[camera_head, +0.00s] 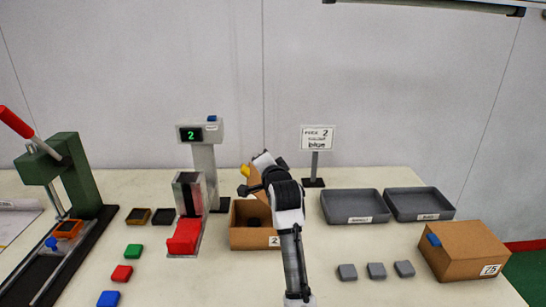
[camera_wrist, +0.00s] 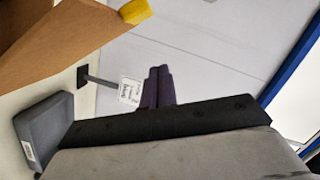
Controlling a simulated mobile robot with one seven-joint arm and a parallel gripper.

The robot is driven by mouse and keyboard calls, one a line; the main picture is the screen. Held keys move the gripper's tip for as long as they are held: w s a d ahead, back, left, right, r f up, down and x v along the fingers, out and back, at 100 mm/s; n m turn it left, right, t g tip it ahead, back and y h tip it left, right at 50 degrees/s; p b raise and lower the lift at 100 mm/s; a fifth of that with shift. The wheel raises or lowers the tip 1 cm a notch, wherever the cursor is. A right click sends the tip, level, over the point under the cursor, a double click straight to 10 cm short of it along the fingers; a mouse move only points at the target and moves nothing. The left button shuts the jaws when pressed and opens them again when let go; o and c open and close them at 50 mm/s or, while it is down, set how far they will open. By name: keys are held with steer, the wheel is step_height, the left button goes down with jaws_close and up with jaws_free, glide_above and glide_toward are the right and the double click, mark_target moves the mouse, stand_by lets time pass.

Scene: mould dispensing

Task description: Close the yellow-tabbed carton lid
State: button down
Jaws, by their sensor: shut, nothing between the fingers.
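The brown carton (camera_head: 250,238), marked with a 2, stands on the table in the head view. Its lid (camera_head: 253,180) is raised at the back, with a yellow tab (camera_head: 245,169) at its upper edge. My arm hides part of the carton and lid. In the wrist view the lid (camera_wrist: 60,38) crosses the upper left, with the yellow tab (camera_wrist: 135,11) at its corner. My gripper (camera_head: 243,190) is above the carton, close to the lid. Its purple fingers (camera_wrist: 157,86) are together and empty in the wrist view, apart from the lid there.
A dispenser with a red block (camera_head: 185,237) stands left of the carton. Two grey trays (camera_head: 354,220) (camera_head: 420,217) and a closed carton (camera_head: 462,262) with a blue tab are to the right. Several grey blocks (camera_head: 376,271) lie in front. A sign (camera_head: 318,138) stands behind.

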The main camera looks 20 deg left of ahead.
steer(key=s+a+f+n+h+b, duration=0.2)
steer(key=a+f+n, duration=0.4)
steer(key=a+f, duration=0.3)
steer(key=shift+s+a+f, duration=0.35)
steer(key=shift+s+a, duration=0.2)
steer(key=shift+a, duration=0.2)
steer(key=shift+r, duration=0.1)
steer(key=s+d+r, duration=0.2)
steer(key=s+r, duration=0.4)
steer(key=s, duration=0.3)
steer(key=shift+s+d+r, duration=0.15)
steer(key=shift+d, duration=0.25)
